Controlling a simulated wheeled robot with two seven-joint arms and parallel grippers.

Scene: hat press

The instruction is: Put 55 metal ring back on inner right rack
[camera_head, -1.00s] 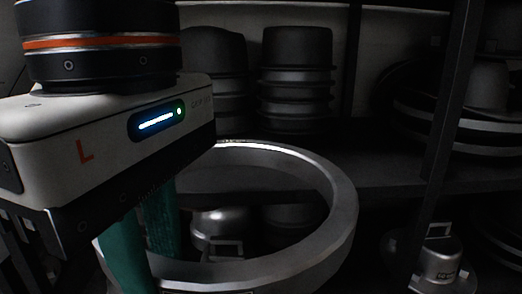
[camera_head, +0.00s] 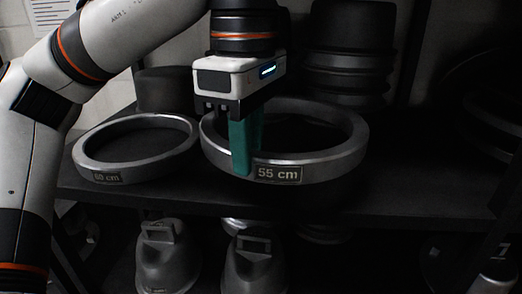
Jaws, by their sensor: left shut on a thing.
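The metal ring labelled "55 cm" (camera_head: 330,165) is a broad grey band lying about level, over the right part of the shelf (camera_head: 190,187). My left gripper (camera_head: 242,172) reaches down from above with green fingers. It is shut on the ring's near left wall, just left of the label. The ring's underside is dark, so I cannot tell whether it rests on the shelf or hangs just above it. My right gripper is not in view.
A second metal ring (camera_head: 100,177), its label hard to read, lies on the shelf to the left, close beside. Stacked dark hat forms (camera_head: 350,50) stand behind. Metal moulds with handles (camera_head: 168,262) sit below the shelf. A dark upright post (camera_head: 425,50) stands at the right.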

